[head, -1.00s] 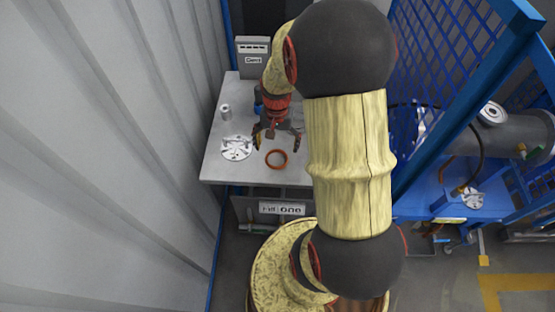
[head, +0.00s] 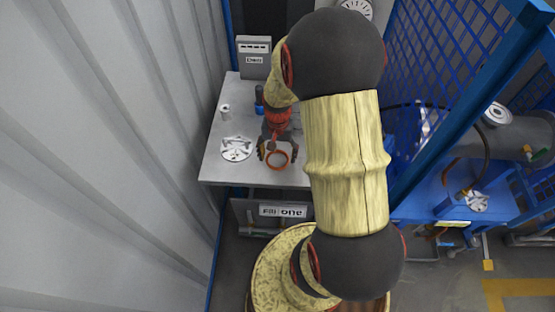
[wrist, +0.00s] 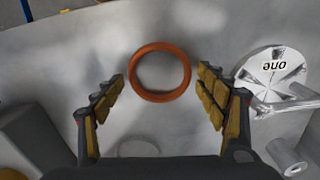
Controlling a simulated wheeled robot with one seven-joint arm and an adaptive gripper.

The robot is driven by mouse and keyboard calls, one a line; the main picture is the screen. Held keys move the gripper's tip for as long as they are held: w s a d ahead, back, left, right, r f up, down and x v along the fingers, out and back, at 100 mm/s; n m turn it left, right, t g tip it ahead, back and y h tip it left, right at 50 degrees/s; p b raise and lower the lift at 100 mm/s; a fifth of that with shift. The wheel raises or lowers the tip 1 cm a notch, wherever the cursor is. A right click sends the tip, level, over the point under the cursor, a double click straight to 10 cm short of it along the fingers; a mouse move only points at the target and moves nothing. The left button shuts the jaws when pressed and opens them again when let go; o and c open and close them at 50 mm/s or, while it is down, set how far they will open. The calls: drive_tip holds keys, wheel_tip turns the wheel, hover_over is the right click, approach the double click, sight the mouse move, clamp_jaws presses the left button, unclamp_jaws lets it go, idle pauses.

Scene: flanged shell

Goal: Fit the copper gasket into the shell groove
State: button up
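The copper gasket (head: 277,169) is an orange-brown ring lying flat on the grey table, near its front edge. In the wrist view the gasket (wrist: 160,98) is whole and unobstructed, centred a little beyond my fingertips. My gripper (head: 278,153) is over the gasket in the head view. In the wrist view my gripper (wrist: 163,80) is open and empty, its padded fingers spread wider than the ring and not touching it. The shell appears to be the grey horizontal cylinder (head: 503,145) on the blue stand at right; its groove cannot be made out.
A silver disc with raised bars (head: 237,149) lies left of the gasket on the table (head: 219,172); the wrist view shows "one" on it. A small metal cylinder (head: 225,112) stands behind it. A blue mesh panel (head: 440,75) separates the table from the blue stand (head: 450,205).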

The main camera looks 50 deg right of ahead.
drive_tip(key=c, duration=1)
drive_tip(key=shift+r, duration=0.15)
